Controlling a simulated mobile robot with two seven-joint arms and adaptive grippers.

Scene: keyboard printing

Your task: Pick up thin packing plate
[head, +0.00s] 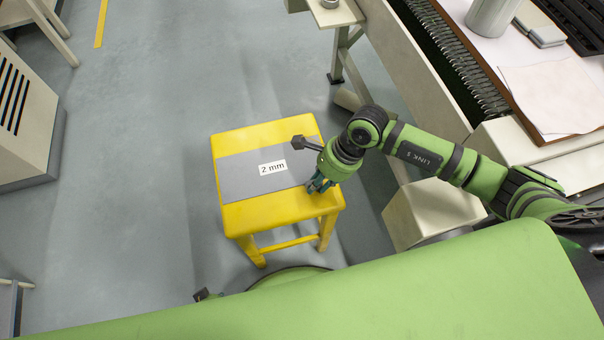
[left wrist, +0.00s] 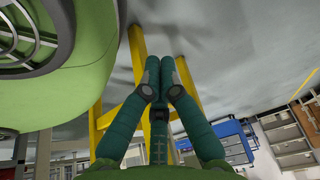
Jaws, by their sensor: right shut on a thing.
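The thin packing plate (head: 240,177) is a flat grey sheet with a white "2 mm" label, lying on top of a yellow stool (head: 245,215) in the head view. My right gripper (head: 318,186) is at the plate's right edge, with its fingers shut on that edge. The fingertips are partly hidden by the wrist. My left gripper (left wrist: 167,62) shows in the left wrist view, its two teal fingers close together with nothing visible between them. Yellow stool legs (left wrist: 137,60) show behind its fingers.
A large machine bench (head: 415,75) with papers (head: 550,90) stands at the right. A beige cabinet (head: 25,115) is at the far left. The grey floor (head: 150,150) left of the stool is clear. Blue drawers (left wrist: 232,142) show in the left wrist view.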

